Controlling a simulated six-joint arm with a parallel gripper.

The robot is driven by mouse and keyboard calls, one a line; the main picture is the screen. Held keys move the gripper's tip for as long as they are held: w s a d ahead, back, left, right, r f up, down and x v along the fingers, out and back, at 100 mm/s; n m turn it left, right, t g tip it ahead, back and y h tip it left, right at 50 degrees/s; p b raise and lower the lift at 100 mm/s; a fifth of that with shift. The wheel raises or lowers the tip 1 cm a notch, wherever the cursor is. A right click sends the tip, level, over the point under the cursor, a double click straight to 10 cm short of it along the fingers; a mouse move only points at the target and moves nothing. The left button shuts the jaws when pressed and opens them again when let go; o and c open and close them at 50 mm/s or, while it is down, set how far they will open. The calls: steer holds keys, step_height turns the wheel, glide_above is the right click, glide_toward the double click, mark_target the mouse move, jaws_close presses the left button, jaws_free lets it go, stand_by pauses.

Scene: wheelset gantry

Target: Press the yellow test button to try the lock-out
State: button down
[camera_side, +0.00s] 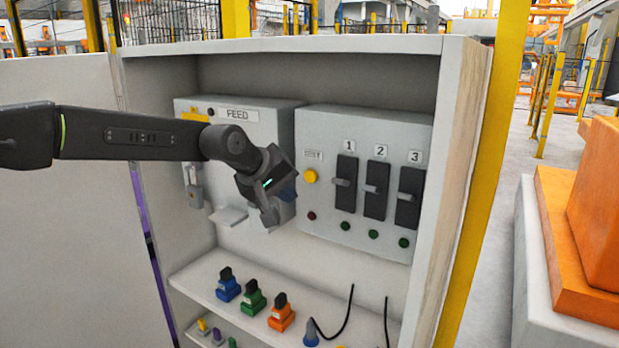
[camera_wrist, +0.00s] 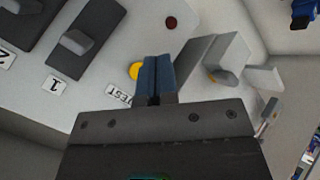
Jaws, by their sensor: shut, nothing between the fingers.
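The yellow test button (camera_side: 311,176) is on the grey panel box (camera_side: 325,125), below the TEST label and left of breaker switch 1. My gripper (camera_side: 288,188) is just left of the button in the side view, in front of the FEED box. In the wrist view my blue-tipped fingers (camera_wrist: 156,65) are together with nothing between them. The button (camera_wrist: 134,71) shows there beside the fingers, partly hidden by them. Whether they touch it, I cannot tell. A dark red lamp (camera_side: 311,216) is below the button; it also shows in the wrist view (camera_wrist: 172,23).
Black breaker switches 1 (camera_side: 346,183), 2 (camera_side: 376,190) and 3 (camera_side: 409,197) stand right of the button, with green lamps below. The FEED box (camera_side: 225,140) is on the left. Blue (camera_side: 228,290), green (camera_side: 253,301) and orange (camera_side: 281,318) padlocks stand on the shelf below.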

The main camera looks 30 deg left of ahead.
steer(key=shift+w, duration=2.5)
steer(key=shift+w, duration=0.4)
steer(key=shift+w, duration=0.45)
stand_by(0.6)
steer(key=shift+s, duration=0.85)
steer(key=shift+s, duration=2.55)
